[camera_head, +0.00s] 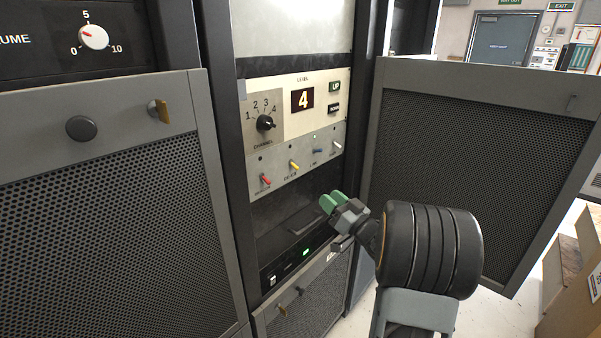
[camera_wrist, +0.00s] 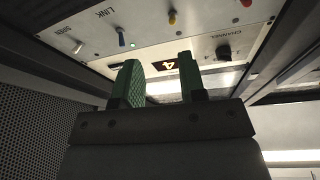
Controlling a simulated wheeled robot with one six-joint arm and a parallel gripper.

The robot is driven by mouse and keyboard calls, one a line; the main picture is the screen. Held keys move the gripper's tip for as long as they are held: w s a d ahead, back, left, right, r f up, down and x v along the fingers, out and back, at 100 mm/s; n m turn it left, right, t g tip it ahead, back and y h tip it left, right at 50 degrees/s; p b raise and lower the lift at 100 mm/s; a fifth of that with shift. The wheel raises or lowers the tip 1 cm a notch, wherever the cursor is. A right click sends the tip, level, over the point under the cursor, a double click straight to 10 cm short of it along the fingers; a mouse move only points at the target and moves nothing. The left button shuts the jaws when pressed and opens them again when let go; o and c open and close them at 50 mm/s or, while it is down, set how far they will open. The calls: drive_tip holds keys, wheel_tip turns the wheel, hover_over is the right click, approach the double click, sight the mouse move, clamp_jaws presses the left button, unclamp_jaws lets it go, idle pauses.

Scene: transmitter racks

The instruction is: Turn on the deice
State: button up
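A panel (camera_head: 294,156) in the open rack carries a row of coloured toggle switches. The yellow switch (camera_head: 294,165) sits between the red switch (camera_head: 265,180) and the blue switch (camera_head: 317,151); its small label is hard to read, perhaps the deice one. The white switch (camera_head: 337,145) is at the right. In the wrist view the panel is upside down, with the yellow switch (camera_wrist: 172,18) near the top, beyond my fingers. My gripper (camera_head: 332,202) is below the switch row, its green fingers apart and empty, touching no switch. It also shows in the wrist view (camera_wrist: 160,80).
A channel knob (camera_head: 265,123) and a level display (camera_head: 302,99) reading 4 sit above the switches. An open mesh door (camera_head: 475,170) stands right of my arm. A closed mesh door (camera_head: 100,210) is at left. Cardboard boxes (camera_head: 575,270) stand at far right.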

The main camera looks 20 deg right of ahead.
sight(295, 166)
drive_tip(key=w+a+r+y+p, duration=0.2)
drive_tip(key=w+a+r, duration=0.3)
drive_tip(key=w, duration=0.5)
drive_tip(key=shift+n+p, duration=0.4)
drive_tip(key=shift+p, duration=0.45)
drive_tip(key=shift+r, duration=0.1)
clamp_jaws()
